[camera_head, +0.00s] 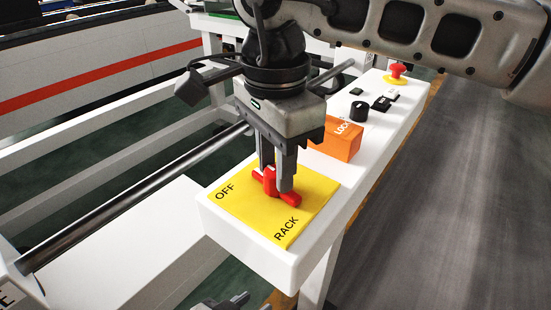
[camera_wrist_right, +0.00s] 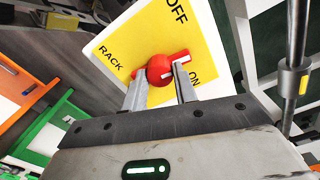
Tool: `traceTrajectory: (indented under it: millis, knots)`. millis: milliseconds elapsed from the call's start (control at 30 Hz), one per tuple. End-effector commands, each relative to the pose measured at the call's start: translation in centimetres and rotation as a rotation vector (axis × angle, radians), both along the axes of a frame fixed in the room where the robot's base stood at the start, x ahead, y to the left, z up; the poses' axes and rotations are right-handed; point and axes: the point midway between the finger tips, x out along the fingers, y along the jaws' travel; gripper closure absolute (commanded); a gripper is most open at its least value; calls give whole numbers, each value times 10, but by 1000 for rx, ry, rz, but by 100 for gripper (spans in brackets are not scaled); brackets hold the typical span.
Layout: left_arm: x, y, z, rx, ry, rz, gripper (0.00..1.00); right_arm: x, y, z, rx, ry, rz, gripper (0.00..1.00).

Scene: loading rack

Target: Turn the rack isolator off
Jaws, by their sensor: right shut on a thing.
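The red rotary handle of the isolator (camera_head: 270,180) sits on a yellow plate (camera_head: 240,215) marked OFF and RACK. My right gripper (camera_head: 276,184) points down, its fingers shut on the red handle. In the right wrist view the handle (camera_wrist_right: 160,70) lies between the two fingertips (camera_wrist_right: 160,84). There its white mark points right, between the OFF and ON labels, nearer ON. The ON label is hidden behind the gripper in the head view. My left gripper (camera_head: 236,301) shows only partly at the bottom edge, below the panel, away from the handle; its opening is unclear.
The white panel (camera_head: 270,262) also carries an orange LOCK box (camera_head: 340,138) just behind the plate, a black knob (camera_head: 358,111), small black switches (camera_head: 381,103) and a red emergency button (camera_head: 397,71). A metal bar (camera_head: 140,200) runs along the left. Grey floor lies right.

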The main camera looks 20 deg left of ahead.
Motion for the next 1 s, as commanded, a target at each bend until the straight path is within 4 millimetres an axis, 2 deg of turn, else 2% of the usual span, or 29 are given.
traceTrajectory:
  millis: [300,833,867,900,933,1000]
  knots:
    - [-1,0,0,2,3,-1,64,0,0,2,4,-2,119,94]
    - [-5,0,-3,2,12,-1,64,1,1,2,5,-2,142,94]
    - [-5,0,-3,2,13,-1,64,1,1,2,5,-2,142,69]
    - [-4,0,-3,2,13,-1,64,1,1,2,5,-2,142,58]
    - [-4,0,-3,3,13,-2,64,0,1,2,5,-2,142,50]
    - [-5,0,-3,3,13,-2,64,0,0,2,4,-2,142,50]
